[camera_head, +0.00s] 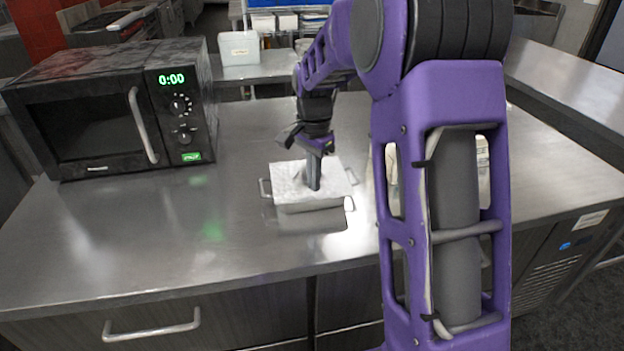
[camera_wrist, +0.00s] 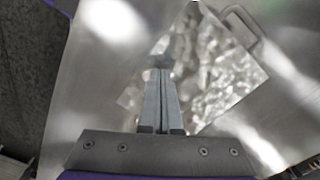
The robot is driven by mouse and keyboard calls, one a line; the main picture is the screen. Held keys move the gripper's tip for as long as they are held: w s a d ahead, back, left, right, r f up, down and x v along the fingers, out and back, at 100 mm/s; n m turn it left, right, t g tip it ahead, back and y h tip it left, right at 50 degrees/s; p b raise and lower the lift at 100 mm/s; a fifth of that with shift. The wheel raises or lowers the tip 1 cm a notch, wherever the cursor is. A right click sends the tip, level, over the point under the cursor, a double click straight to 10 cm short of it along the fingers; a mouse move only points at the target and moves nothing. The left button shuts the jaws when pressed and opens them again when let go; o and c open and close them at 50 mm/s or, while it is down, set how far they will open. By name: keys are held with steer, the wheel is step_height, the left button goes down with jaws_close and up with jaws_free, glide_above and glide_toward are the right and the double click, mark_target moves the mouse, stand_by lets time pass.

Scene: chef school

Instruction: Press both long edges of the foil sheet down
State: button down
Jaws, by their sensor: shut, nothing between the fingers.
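The foil sheet (camera_head: 287,181) is crumpled, pale and silvery. It lies over a shallow tray (camera_head: 264,188) with a wire handle at each short end, on the steel counter. My gripper (camera_head: 314,186) points down over the right part of the foil, near its front long edge. Its fingers are together and hold nothing. In the wrist view the foil (camera_wrist: 215,70) spreads beyond and to the right of my gripper (camera_wrist: 160,64), and one tray handle (camera_wrist: 243,22) shows at the top right. I cannot tell whether the fingertips touch the foil. My gripper hides part of the sheet.
A dark microwave (camera_head: 105,110) showing 0:00 stands on the left of the counter (camera_head: 130,240). A white container (camera_head: 239,48) stands on another surface behind. The counter is clear in front of the tray and between it and the microwave.

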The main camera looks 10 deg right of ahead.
steer(key=shift+f, duration=0.75)
stand_by(1.2)
steer(key=shift+r, duration=0.1)
steer(key=shift+r+p, duration=2.7)
steer(key=shift+r, duration=0.85)
